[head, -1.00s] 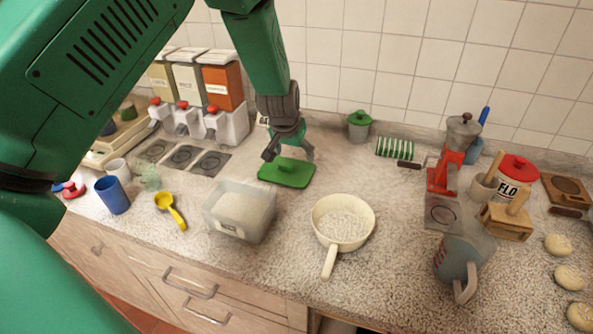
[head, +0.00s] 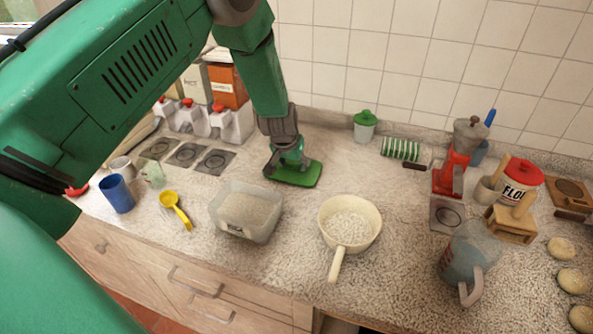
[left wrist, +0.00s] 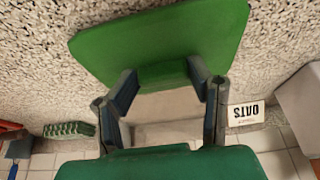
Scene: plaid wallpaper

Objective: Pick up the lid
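The lid (head: 309,177) is a flat green rectangle lying on the counter behind the clear box. In the head view my left gripper (head: 285,168) points down over the left part of the lid and covers its raised handle. In the left wrist view the lid (left wrist: 165,40) fills the top, and my left gripper (left wrist: 162,72) has its two fingers spread apart at the lid's near edge. Whether the fingertips touch the handle I cannot tell. My right gripper is not in view.
An open clear box (head: 246,212) stands just in front of the lid. A cream pan (head: 349,219) is to its right, and dispensers (head: 228,121) stand behind left. A small green-lidded jar (head: 365,127) is at the back.

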